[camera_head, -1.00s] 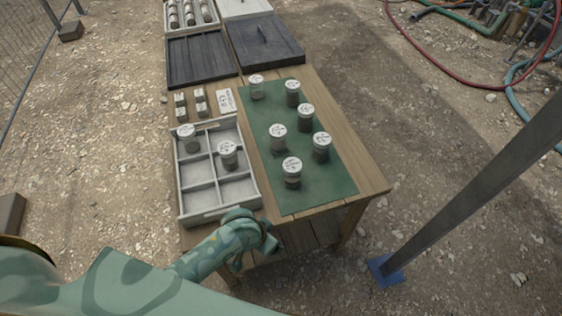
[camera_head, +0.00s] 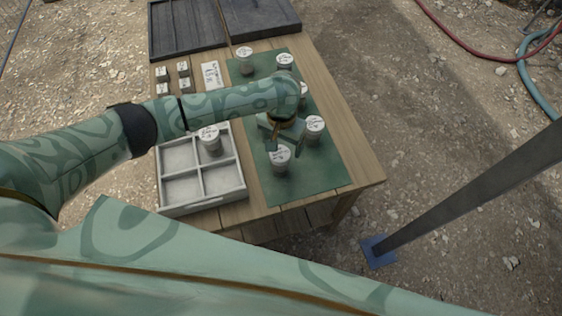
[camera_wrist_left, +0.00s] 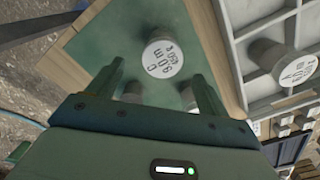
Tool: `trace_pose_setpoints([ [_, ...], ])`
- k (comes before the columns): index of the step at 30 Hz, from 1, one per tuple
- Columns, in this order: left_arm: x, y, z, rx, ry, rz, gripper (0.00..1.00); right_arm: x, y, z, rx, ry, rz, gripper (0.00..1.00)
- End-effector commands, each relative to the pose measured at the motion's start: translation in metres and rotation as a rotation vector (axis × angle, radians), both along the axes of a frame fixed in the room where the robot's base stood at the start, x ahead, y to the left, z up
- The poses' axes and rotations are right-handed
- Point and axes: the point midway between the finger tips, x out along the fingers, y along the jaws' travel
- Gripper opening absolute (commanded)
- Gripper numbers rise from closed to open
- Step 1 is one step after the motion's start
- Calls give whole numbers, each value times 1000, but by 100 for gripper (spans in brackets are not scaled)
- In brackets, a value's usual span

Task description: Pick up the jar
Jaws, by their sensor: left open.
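Several grey jars with white lettered lids stand upright on a green mat (camera_head: 310,187). The nearest jar (camera_head: 279,159) is by the fingertips of my left gripper (camera_head: 285,147), which is open above the mat. In the left wrist view a lettered jar lid (camera_wrist_left: 163,58) lies ahead between the open fingers of my left gripper (camera_wrist_left: 158,72), with no contact visible. Another jar (camera_head: 314,129) stands to the right of the gripper. My left arm and hand partly hide a jar behind. My right gripper is not in view.
A grey divided tray (camera_head: 203,207) holds a jar (camera_head: 210,141) left of the mat. Small blocks (camera_head: 163,75), a label card (camera_head: 211,75) and more jars (camera_head: 244,62) are farther back. Dark trays (camera_head: 262,16) lie beyond. A metal post (camera_head: 470,180) stands right of the table.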

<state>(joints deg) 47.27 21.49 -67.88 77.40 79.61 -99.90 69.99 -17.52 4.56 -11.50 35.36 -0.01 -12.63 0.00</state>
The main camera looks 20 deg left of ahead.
Motion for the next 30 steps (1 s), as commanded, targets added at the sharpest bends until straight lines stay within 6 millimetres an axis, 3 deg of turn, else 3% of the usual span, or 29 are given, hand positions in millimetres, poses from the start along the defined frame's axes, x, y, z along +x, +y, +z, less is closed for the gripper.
trace_pose_setpoints([
  [1,0,0,-15,0,3,-1,79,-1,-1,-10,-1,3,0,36],
  [11,0,1,-41,-1,0,-2,79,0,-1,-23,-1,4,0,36],
  [18,-1,5,-81,0,1,-2,79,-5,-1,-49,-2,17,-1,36],
  [25,0,4,-80,-1,-3,-3,79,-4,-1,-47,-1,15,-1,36],
  [26,0,4,-80,-1,-3,-3,76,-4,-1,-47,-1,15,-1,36],
  [30,0,4,-80,-1,-3,-3,37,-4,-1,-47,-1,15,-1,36],
])
